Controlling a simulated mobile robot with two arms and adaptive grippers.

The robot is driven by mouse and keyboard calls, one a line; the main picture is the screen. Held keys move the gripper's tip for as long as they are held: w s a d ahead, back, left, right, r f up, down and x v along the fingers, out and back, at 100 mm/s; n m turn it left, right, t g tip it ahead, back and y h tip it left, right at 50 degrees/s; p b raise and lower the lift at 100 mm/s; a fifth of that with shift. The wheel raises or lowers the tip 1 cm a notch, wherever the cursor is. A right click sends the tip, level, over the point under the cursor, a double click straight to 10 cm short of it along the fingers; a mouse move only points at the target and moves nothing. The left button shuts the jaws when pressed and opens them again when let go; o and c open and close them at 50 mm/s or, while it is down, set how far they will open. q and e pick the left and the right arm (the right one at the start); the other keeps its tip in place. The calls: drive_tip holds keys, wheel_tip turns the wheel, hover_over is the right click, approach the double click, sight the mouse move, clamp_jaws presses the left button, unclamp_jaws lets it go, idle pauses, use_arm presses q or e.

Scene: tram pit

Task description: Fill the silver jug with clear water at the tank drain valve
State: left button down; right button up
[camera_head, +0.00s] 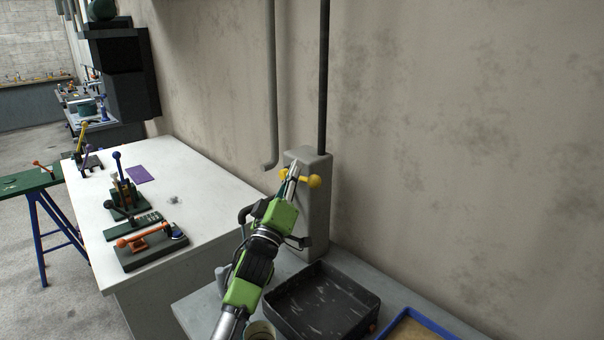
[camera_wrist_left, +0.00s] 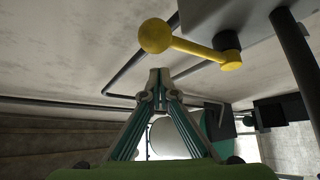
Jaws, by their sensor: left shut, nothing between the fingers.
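A grey tank-like box (camera_head: 318,222) stands against the wall, with a yellow valve lever (camera_head: 314,181) at its upper part. The lever, with a round knob, also shows in the left wrist view (camera_wrist_left: 188,46). My left gripper (camera_head: 291,178) is shut and empty, with its tips close to the lever in the head view. In the left wrist view the closed tips (camera_wrist_left: 158,78) are just below the knob, with a gap between. A dark curved spout (camera_head: 245,212) shows beside my arm. I cannot identify the silver jug for sure. A grey rounded piece (camera_head: 222,275) is partly hidden by my arm.
A black tray (camera_head: 368,292) lies below the box on a grey bench. A blue-edged tray (camera_head: 440,326) is at the lower right. A round rim (camera_head: 262,327) shows at the bottom edge. A white table (camera_head: 205,200) with several clamps stands left. Pipes (camera_head: 271,80) run up the wall.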

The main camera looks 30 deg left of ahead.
use_arm(q)
drive_tip(key=shift+d+f, duration=1)
